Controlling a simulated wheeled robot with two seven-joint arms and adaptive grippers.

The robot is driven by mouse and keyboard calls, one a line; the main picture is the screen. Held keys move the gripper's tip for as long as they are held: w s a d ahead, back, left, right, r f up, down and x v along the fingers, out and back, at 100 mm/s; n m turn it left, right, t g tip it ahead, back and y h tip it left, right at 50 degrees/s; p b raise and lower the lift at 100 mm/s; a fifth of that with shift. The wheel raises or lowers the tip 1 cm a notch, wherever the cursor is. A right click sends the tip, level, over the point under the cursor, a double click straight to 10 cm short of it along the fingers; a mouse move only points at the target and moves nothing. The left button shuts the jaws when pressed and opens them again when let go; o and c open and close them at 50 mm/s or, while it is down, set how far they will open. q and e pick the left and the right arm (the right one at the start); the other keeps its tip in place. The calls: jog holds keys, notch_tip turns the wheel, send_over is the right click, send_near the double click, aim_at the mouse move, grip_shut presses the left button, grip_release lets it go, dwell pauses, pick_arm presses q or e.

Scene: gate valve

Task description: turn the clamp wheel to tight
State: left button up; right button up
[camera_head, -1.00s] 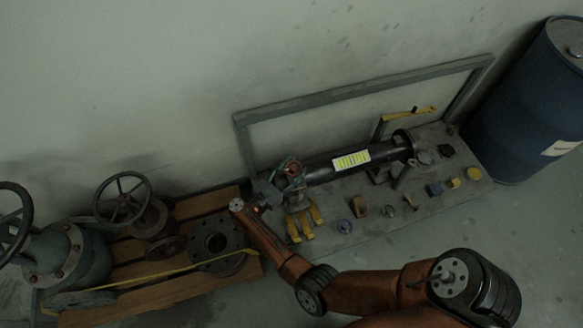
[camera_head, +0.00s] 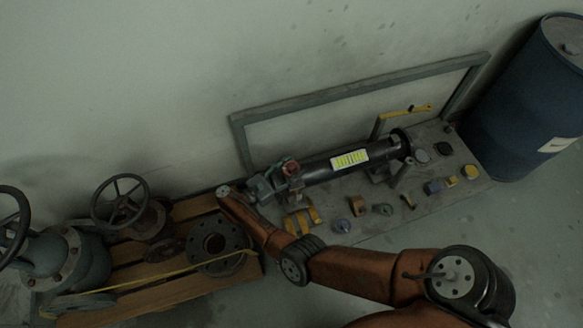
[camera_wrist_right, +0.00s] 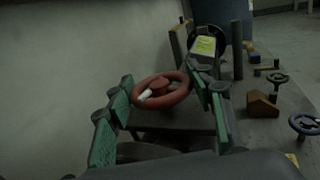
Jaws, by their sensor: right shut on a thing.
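The clamp wheel is a small red handwheel (camera_head: 291,168) at the left end of a dark pipe (camera_head: 325,167) with a yellow-and-white label. In the right wrist view the red wheel (camera_wrist_right: 174,98) sits between the green finger pads, its spokes and hub visible. My right gripper (camera_head: 273,183) comes to the wheel from the left in the head view. It is shut on the wheel, with pads on both sides in the right wrist view (camera_wrist_right: 160,88). The exact contact is too dark to make out. My left gripper is not in view.
The pipe rests on a grey bench (camera_head: 375,225) with several small fittings. A grey frame (camera_head: 360,88) stands behind it. A blue drum (camera_head: 530,105) is at right. A wooden pallet (camera_head: 195,208) with a flange (camera_head: 217,243) and handwheel valves is at left. My right arm crosses in front.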

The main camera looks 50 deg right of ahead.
aim_at(292, 167)
jog(key=o, duration=1.2)
jog(key=shift+r, duration=0.1)
notch_tip(292, 167, up, 10)
jog(key=shift+f, duration=0.1)
